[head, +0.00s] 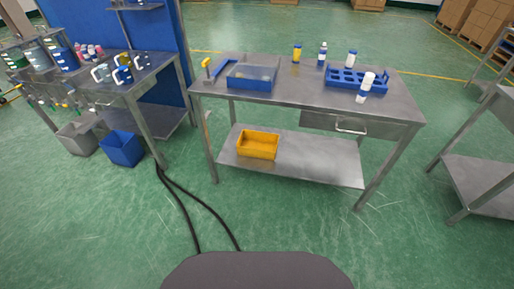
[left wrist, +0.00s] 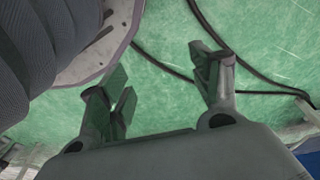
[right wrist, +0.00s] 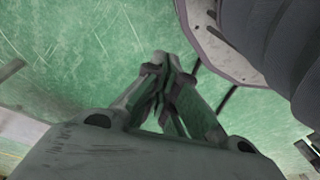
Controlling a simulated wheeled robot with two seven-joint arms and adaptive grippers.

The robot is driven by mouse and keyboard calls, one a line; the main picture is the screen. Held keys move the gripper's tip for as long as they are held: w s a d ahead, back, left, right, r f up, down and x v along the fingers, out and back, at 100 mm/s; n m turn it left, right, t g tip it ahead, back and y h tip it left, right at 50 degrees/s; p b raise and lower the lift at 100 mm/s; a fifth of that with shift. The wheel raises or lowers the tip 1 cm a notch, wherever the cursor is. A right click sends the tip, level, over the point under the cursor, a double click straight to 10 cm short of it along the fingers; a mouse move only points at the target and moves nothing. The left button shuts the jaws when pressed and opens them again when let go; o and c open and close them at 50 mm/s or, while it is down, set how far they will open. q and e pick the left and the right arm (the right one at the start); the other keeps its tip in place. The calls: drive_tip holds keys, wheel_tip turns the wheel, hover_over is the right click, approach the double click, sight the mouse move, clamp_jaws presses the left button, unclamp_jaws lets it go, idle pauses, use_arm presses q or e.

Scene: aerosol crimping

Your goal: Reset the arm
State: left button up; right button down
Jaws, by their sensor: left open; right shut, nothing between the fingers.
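Neither arm shows in the head view. My left gripper (left wrist: 160,85) is open in the left wrist view, its two fingers wide apart over the green floor. Nothing is between them. My right gripper (right wrist: 170,80) is shut in the right wrist view, its fingers together and empty over the green floor. Both grippers are apart from the tables and the things on them.
A metal table (head: 300,98) ahead holds a blue-rimmed tray (head: 250,84), a blue rack (head: 340,80) and several bottles. A yellow bin (head: 258,145) sits on its lower shelf. A side bench (head: 150,75) stands left. Black cables (head: 185,210) cross the open floor.

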use_arm(q)
drive_tip(key=s+a+r+p, duration=0.1)
drive_tip(key=s+a+p, duration=0.2)
drive_tip(key=s+p, duration=0.5)
drive_tip(key=s+a+r+g+p, duration=0.1)
drive_tip(key=s+a+p, duration=0.2)
drive_tip(key=s+p, duration=0.6)
drive_tip(key=shift+s+y, duration=0.4)
drive_tip(key=shift+s, duration=0.35)
use_arm(e)
drive_tip(key=s+d+r, duration=0.1)
drive_tip(key=s+d, duration=0.2)
drive_tip(key=s, duration=0.6)
drive_tip(key=s+d+r+g, duration=0.1)
drive_tip(key=s+d, duration=0.2)
drive_tip(key=s, duration=0.6)
drive_tip(key=shift+s+h, duration=0.25)
drive_tip(key=shift+h, duration=0.15)
